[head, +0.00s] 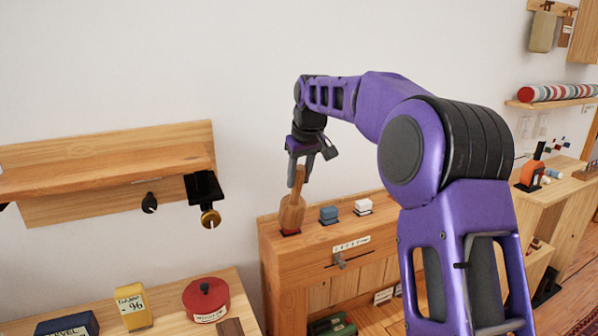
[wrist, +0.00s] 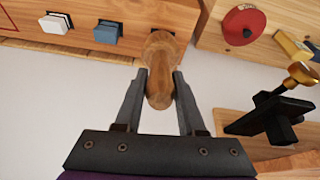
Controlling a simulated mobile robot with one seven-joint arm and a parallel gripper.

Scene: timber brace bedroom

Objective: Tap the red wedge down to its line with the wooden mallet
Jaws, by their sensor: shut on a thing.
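My gripper (head: 299,177) is shut on the handle of the wooden mallet (head: 291,214), which hangs head down below the fingers. In the wrist view the mallet (wrist: 159,50) runs up between the two fingers of my gripper (wrist: 160,80). The red wedge (head: 290,233) shows only as a thin red edge under the mallet head, at the left end of the timber top. The mallet head covers most of it; I cannot tell whether they touch. Its line is not visible.
A blue wedge (head: 328,214) and a white wedge (head: 363,207) stand to the right on the timber beam (head: 300,262). A wall shelf (head: 105,170) with a black bracket and brass knob (head: 210,218) is left. A red round weight (head: 206,299) and yellow block (head: 133,306) sit lower left.

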